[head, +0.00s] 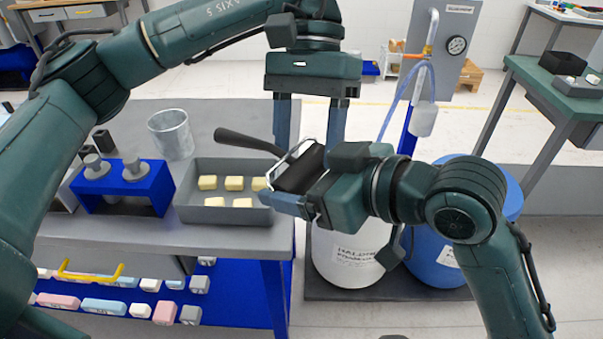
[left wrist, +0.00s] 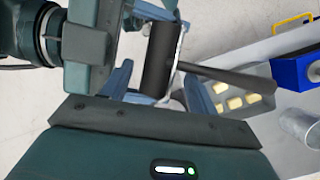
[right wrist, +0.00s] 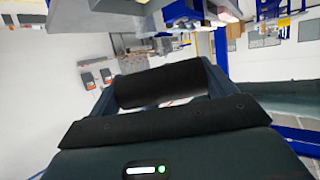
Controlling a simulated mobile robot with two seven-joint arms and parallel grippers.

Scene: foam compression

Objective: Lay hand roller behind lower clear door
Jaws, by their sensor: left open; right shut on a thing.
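The hand roller has a black cylinder (head: 300,170), a wire frame and a black handle (head: 248,142) pointing left. My right gripper (head: 302,184) is shut on its cylinder, which also lies between the fingers in the right wrist view (right wrist: 160,85). My left gripper (head: 309,138) is open, fingers down, just above and behind the roller. In the left wrist view the roller (left wrist: 159,60) shows between the spread left fingers; I cannot tell whether they touch it. A yellow handle (head: 90,272) shows at the lower shelf; I cannot make out a clear panel there.
Labelled blocks (head: 103,306) line the shelves below. White (head: 345,262) and blue (head: 436,262) drums stand right of the bench.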

